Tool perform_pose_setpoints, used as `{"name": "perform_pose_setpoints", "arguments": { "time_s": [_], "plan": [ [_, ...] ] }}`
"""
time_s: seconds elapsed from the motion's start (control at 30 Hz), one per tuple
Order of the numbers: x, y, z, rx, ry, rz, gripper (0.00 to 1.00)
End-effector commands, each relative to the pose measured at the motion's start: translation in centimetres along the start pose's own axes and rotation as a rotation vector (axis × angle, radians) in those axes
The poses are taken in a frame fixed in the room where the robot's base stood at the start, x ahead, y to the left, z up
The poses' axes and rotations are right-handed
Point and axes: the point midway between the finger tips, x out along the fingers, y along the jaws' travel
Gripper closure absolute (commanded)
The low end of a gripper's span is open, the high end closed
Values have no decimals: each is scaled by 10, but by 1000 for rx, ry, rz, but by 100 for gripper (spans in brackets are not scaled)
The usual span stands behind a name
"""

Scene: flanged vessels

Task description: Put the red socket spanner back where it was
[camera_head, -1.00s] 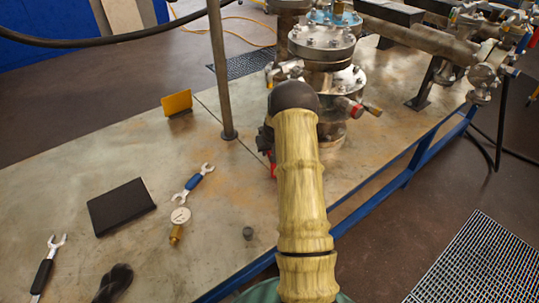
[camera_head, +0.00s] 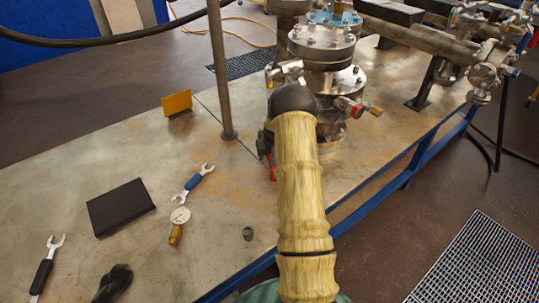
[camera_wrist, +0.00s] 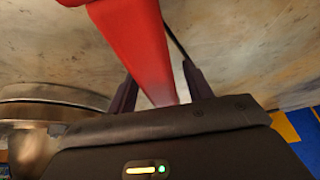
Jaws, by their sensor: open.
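The red socket spanner (camera_wrist: 140,40) shows in the wrist view as a long red bar, with its lower end between the two dark fingers of my gripper (camera_wrist: 160,73). The fingers are apart, one on each side of it. I cannot tell whether either finger touches it. In the head view only a small red piece (camera_head: 273,172) shows just left of my arm, low by the bench top. My arm hides most of my gripper and the rest of the spanner there.
The flanged vessel (camera_head: 322,45) stands close behind my arm. An upright pole (camera_head: 222,85) stands to its left. A yellow plate (camera_head: 177,103) stands further back.

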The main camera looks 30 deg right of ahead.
Motion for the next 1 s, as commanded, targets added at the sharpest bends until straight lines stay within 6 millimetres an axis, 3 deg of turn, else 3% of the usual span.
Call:
{"name": "perform_pose_setpoints", "arguments": {
  "time_s": [0.17, 0.6, 0.77, 1.0],
  "plan": [
    [-20, 0, -1, 0, 2, 0, 49],
    [-103, 0, -2, 0, 3, 1, 49],
    [-118, 0, 0, 0, 0, 0, 49],
    [-120, 0, 0, 0, 0, 0, 49]
  ]
}}
